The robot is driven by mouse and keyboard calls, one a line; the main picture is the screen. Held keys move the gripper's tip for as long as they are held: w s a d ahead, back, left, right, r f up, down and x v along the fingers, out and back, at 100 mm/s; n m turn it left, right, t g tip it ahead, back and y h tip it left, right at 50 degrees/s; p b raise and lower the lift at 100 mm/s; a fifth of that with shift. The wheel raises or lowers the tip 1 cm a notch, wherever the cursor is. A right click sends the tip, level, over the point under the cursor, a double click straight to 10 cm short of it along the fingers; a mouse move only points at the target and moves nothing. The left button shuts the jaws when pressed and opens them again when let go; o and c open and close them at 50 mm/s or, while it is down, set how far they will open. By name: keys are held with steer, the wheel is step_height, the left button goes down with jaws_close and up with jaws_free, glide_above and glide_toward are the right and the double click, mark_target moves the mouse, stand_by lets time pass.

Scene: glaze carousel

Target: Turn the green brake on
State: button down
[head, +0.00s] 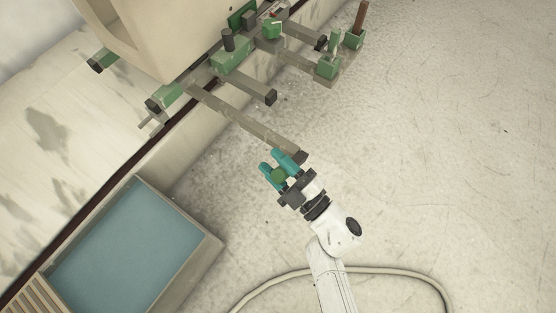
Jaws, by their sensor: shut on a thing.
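My gripper (276,163), with two teal fingers, is in the middle of the head view. It is shut on a small round green piece (278,176), which shows between the fingers and is partly hidden by them. The fingers are beside the dark end of a long brown bar (245,121); I cannot tell whether they touch it or whether the green piece is joined to it. The bar reaches out from green-and-grey machinery below a cream housing. Several green parts are there, including a green block (231,58); I cannot tell which is the brake.
A shorter bar with a dark end (250,87) juts out above the long one. A bracket with green blocks (328,68) stands at the upper right. A blue-filled basin (125,250) is at the lower left. A hose (400,272) lies on the floor. The floor at right is clear.

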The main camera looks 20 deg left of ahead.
steer(key=shift+f, duration=0.1)
stand_by(0.3)
steer(key=c, duration=0.8)
jaws_free()
steer(key=shift+o, duration=0.2)
steer(key=p+v, duration=0.3)
steer(key=v, duration=0.8)
